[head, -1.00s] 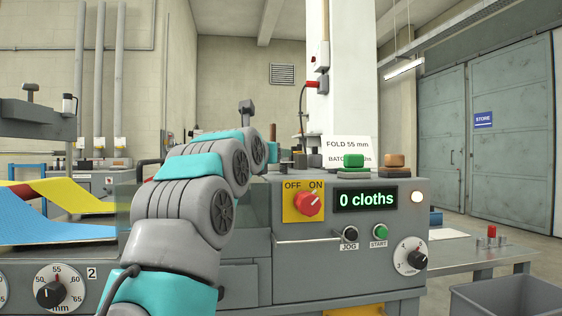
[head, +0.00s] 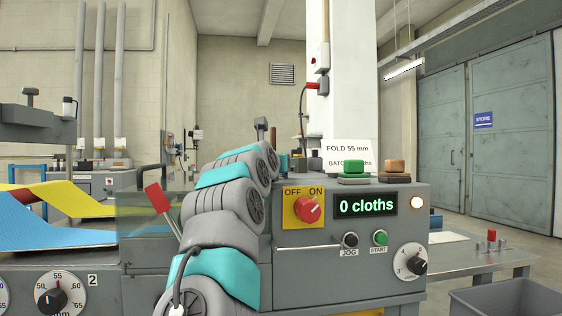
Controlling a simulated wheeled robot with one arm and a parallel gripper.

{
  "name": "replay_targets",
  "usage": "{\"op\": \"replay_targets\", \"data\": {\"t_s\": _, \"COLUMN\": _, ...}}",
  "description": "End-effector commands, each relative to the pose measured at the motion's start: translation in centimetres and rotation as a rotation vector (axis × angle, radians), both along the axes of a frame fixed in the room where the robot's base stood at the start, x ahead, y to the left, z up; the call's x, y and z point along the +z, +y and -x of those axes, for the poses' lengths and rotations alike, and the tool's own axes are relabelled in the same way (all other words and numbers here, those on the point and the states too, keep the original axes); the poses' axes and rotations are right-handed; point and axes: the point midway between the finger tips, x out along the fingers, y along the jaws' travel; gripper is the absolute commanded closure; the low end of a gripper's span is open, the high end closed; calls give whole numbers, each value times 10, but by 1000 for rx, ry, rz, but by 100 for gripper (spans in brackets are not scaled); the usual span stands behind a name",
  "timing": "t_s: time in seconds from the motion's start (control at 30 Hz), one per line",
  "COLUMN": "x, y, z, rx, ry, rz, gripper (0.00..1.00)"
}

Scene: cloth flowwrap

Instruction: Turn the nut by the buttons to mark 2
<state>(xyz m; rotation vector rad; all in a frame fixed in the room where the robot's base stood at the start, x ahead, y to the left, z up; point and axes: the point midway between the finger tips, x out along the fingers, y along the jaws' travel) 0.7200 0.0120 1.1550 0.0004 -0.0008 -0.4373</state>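The round white dial (head: 409,257) is on the front of the grey machine, right of the JOG (head: 349,240) and START (head: 380,237) buttons. A dark nut-like knob (head: 418,266) with a small red spot sits on it. The figures are tiny, and I cannot tell which mark it points to. My arm rises in front of the machine left of the panel, well apart from the dial. My gripper cannot be made out; the arm's far end is hidden behind its own links.
The red OFF/ON switch (head: 308,209) and the display (head: 365,205) reading 0 cloths are above the buttons. A rail (head: 308,246) crosses the front. A red-ended lever (head: 158,198) stands left of my arm. A grey bin (head: 505,298) is at lower right.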

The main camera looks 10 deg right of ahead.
Motion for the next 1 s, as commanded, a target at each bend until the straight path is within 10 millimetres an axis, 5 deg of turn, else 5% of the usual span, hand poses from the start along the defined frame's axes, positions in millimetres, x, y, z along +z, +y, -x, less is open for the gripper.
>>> {"op": "replay_targets", "data": {"t_s": 0.2, "x": 0, "y": 0, "z": 0, "rx": 0, "ry": 0, "rz": 0, "gripper": 37}}
{"op": "replay_targets", "data": {"t_s": 0.77, "x": 0, "y": 0, "z": 0, "rx": 0, "ry": 1, "rz": 0, "gripper": 100}}
{"op": "replay_targets", "data": {"t_s": 1.0, "x": 0, "y": 1, "z": 0, "rx": 1, "ry": 1, "rz": 0, "gripper": 100}}
